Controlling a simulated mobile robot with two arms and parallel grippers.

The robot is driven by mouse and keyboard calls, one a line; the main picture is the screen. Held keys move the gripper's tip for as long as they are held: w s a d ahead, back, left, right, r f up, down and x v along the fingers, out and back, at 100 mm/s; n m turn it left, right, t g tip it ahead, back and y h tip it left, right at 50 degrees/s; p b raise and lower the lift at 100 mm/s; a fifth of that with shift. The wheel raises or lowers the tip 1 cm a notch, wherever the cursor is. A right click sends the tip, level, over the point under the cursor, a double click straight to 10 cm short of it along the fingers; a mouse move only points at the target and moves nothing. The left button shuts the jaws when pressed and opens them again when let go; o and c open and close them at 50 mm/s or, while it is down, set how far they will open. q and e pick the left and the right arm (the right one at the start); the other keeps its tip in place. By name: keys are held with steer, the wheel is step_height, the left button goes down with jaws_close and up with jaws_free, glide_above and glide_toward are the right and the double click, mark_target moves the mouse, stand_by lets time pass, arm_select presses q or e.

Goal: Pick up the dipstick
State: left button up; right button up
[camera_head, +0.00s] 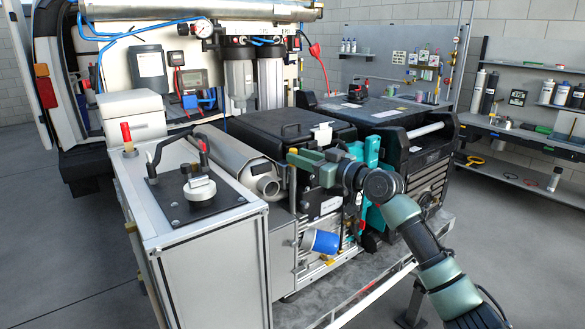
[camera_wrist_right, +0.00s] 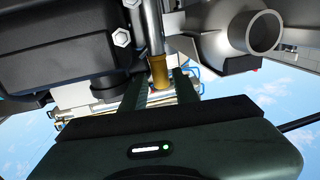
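In the right wrist view, a slim metal rod with a brass-coloured end, which looks like the dipstick (camera_wrist_right: 159,72), lies between the two fingers of my right gripper (camera_wrist_right: 160,85). The fingers are apart, one on each side of the brass end, with a gap visible at least on the right. In the head view my right gripper (camera_head: 292,158) comes in from the right and points left, beside the black case and the grey cylinder. My left gripper is not in view.
A grey cylinder with an open pipe end (camera_head: 267,186) lies just left of my right gripper; the pipe also shows in the wrist view (camera_wrist_right: 262,32). A black case (camera_head: 275,132) stands behind. A blue canister (camera_head: 321,241) is below. A grey cabinet (camera_head: 205,235) stands left.

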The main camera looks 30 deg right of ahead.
steer(key=shift+r+p+x, duration=0.25)
steer(key=shift+p+x, duration=0.15)
steer(key=shift+x, duration=0.85)
steer(key=shift+w+a+f, duration=0.1)
steer(key=shift+w+f, duration=0.1)
steer(key=shift+w, duration=0.15)
jaws_close()
